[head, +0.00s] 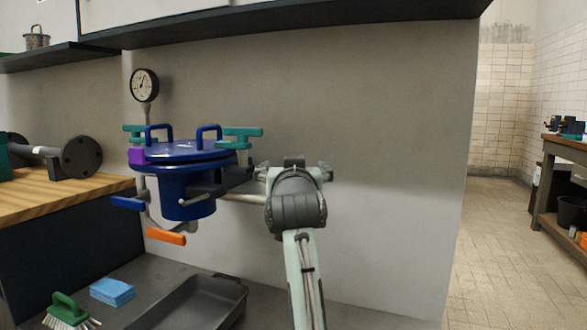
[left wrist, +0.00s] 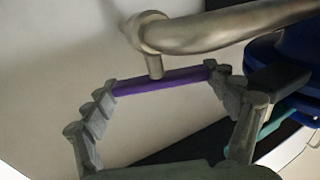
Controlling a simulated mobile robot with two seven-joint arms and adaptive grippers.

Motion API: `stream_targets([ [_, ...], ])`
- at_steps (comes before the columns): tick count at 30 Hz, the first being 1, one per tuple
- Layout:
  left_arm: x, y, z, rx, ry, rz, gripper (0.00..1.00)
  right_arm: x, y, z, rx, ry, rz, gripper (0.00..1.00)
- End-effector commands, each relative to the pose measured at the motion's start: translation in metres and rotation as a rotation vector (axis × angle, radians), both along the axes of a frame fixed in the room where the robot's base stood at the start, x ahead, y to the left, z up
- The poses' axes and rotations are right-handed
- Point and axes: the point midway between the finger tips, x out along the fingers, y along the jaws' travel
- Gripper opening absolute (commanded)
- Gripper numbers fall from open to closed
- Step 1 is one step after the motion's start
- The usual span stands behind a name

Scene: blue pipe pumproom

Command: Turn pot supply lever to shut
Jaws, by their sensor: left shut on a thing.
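The blue lidded pot (head: 187,185) hangs in front of the wall, left of centre in the head view. A metal pipe (head: 242,197) runs from its right side towards my left gripper (head: 293,166). In the left wrist view, a purple lever (left wrist: 165,80) sits below the end of this pipe (left wrist: 215,35), on a short stem. My left gripper (left wrist: 163,79) is shut on this lever, with one finger at each end of it. The lever is hidden behind my gripper in the head view. My right gripper is in neither view.
The pot also has a blue handle (head: 128,203), an orange handle (head: 165,238), a purple block (head: 137,156) and teal clamps (head: 241,132). A gauge (head: 144,85) stands above. A grey tray (head: 195,303), blue sponge (head: 112,291) and green brush (head: 67,308) lie below. The wall right of my gripper is clear.

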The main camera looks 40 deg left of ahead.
Motion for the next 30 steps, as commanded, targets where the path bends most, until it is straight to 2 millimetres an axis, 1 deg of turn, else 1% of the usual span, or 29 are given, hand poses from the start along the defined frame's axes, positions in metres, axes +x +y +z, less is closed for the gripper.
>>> stream_targets([
  [1, 0.000, 0.000, -0.001, 0.001, 0.002, 0.001, 0.57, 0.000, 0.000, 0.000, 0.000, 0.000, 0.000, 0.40],
  [2, 0.000, 0.000, -0.001, 0.001, 0.002, 0.001, 0.88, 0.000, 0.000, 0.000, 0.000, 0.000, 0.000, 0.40],
  [5, 0.000, 0.000, -0.001, 0.001, 0.002, 0.001, 1.00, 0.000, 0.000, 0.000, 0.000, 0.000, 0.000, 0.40],
  [22, 0.000, 0.000, -0.001, 0.000, 0.000, 0.006, 1.00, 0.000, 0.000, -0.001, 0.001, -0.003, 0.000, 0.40],
  [26, 0.000, 0.000, -0.003, 0.001, 0.000, 0.036, 1.00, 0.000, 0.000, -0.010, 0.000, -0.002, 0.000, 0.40],
  [30, 0.001, -0.001, -0.005, 0.002, -0.001, 0.115, 1.00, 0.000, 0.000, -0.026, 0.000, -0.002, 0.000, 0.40],
])
